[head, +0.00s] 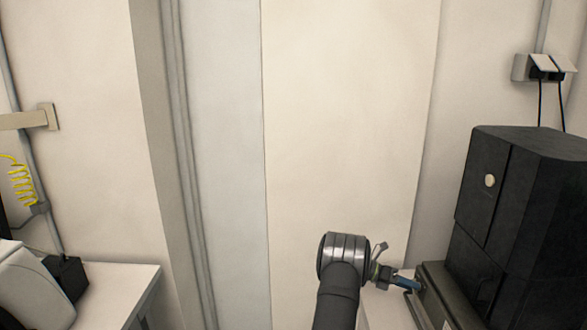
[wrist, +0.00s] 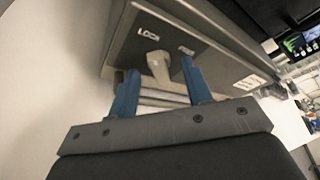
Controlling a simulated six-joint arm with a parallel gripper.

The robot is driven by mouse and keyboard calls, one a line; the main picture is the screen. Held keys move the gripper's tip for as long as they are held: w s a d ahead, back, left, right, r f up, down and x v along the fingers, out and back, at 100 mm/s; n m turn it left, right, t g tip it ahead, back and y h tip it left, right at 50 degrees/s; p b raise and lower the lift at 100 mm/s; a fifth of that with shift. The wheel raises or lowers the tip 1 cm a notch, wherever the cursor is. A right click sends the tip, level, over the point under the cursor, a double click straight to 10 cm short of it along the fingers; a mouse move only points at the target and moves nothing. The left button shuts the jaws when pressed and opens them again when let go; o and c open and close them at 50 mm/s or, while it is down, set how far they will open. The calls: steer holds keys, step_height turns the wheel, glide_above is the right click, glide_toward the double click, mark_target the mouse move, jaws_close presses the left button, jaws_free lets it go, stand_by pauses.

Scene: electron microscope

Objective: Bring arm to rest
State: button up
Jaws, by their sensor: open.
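My gripper (head: 410,284) is at the lower right of the head view, at the left side of a low dark box (head: 436,290) beside the black cabinet. In the wrist view my gripper (wrist: 159,68) shows two blue fingers spread apart. A beige lever (wrist: 158,66) stands on a dark panel (wrist: 205,72) between the fingertips, with a gap on each side. The panel has a white "LOCK" label left of the lever and a second, unreadable label to the right. My grey arm rises from the bottom of the head view.
The tall black cabinet (head: 530,190) stands close on the right. A white table (head: 385,312) lies under the gripper. Another white table (head: 125,290) with a small black box (head: 67,276) is at lower left. The space between the tables, before the pale wall, is free.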

steer(key=v, duration=1.7)
steer(key=x, duration=1.7)
steer(key=shift+s+d+f, duration=0.1)
steer(key=shift+d, duration=0.15)
steer(key=m+t, duration=0.2)
steer(key=m, duration=0.1)
steer(key=shift+s+y, duration=0.1)
steer(key=shift+y, duration=0.3)
steer(key=m+t, duration=0.2)
steer(key=m, duration=0.1)
steer(key=shift+s, duration=0.15)
steer(key=m+t, duration=0.2)
steer(key=shift+s+m, duration=0.1)
steer(key=shift+m, duration=0.3)
steer(key=shift+s+m+t+h, duration=0.1)
steer(key=shift+m+t+h, duration=0.2)
steer(key=shift+m+t, duration=0.95)
steer(key=shift+m, duration=0.25)
